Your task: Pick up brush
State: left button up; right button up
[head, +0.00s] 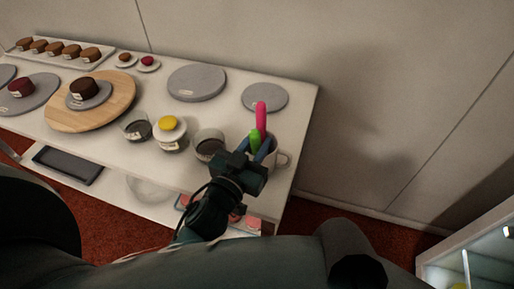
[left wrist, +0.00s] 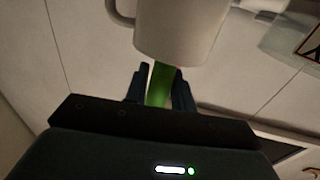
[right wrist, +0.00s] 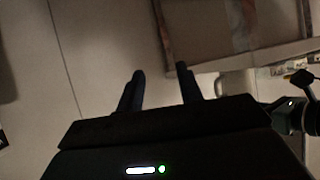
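A white mug (head: 282,160) stands near the right end of the table, and its side and handle show in the left wrist view (left wrist: 180,30). A green handle (head: 254,137) and a taller pink handle (head: 261,112) rise at the mug; their lower ends are hidden, so I cannot tell which is the brush. My left gripper (head: 257,150) is at the mug, with its fingers close on both sides of the green handle (left wrist: 158,84), seemingly touching it. My right gripper (right wrist: 160,80) is open and empty, apart from the table items.
A dark glass bowl (head: 208,144) and a jar with a yellow top (head: 169,130) stand left of my left gripper. Grey turntables (head: 197,83) (head: 265,97) lie behind. A wooden board (head: 62,118) with a cake is farther left. The wall is close behind the table.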

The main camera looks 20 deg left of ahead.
pick_arm(q)
grip_shut()
